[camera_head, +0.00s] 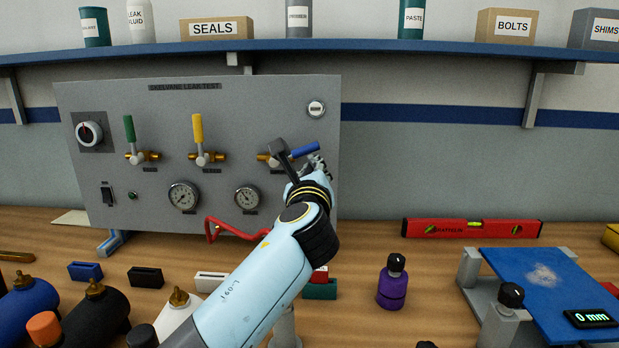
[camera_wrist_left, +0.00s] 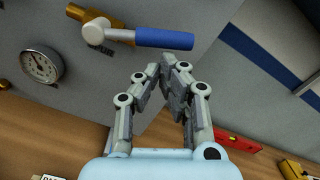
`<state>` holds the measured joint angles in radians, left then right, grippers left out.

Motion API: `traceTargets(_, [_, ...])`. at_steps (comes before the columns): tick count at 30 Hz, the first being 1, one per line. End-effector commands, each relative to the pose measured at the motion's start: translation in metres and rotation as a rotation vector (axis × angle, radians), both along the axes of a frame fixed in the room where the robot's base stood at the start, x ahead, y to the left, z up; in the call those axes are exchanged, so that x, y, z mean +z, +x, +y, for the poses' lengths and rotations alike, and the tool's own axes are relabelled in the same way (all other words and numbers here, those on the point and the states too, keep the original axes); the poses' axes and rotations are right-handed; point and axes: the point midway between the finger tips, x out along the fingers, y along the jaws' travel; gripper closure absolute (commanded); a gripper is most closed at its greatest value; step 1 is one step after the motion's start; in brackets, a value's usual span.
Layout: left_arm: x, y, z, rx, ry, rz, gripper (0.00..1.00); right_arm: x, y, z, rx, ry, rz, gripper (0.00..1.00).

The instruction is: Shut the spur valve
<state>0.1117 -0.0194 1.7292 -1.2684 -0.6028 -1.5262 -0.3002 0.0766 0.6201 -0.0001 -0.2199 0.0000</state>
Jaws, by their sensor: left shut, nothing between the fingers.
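On the grey test panel (camera_head: 235,105), three brass valves sit in a row. The green lever (camera_head: 129,129) and yellow lever (camera_head: 198,128) stand upright. The blue lever (camera_head: 304,150) points right, roughly in line with its brass fitting. My left gripper (camera_head: 318,165) is in front of the panel by the blue lever. In the left wrist view, the gripper (camera_wrist_left: 174,72) is shut and empty, just below the blue lever (camera_wrist_left: 164,39) and apart from it in the picture. My right gripper is out of view.
A purple bottle (camera_head: 392,284), a red level (camera_head: 472,228) and a blue plate (camera_head: 548,285) stand right on the bench. Dark bottles (camera_head: 95,315) stand front left. A shelf (camera_head: 400,47) runs above.

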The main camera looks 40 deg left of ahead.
Motion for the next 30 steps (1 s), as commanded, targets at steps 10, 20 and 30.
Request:
traceTargets(10, [0.026,-0.001,0.002,0.0,-0.279,-0.174,1.0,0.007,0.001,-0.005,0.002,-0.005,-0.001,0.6])
traceTargets(20, [0.047,-0.006,0.01,-0.001,-0.545,-0.336,1.0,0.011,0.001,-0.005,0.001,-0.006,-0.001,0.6])
traceTargets(30, [0.063,-0.013,0.022,0.0,-0.794,-0.488,1.0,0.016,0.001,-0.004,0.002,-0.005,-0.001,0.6])
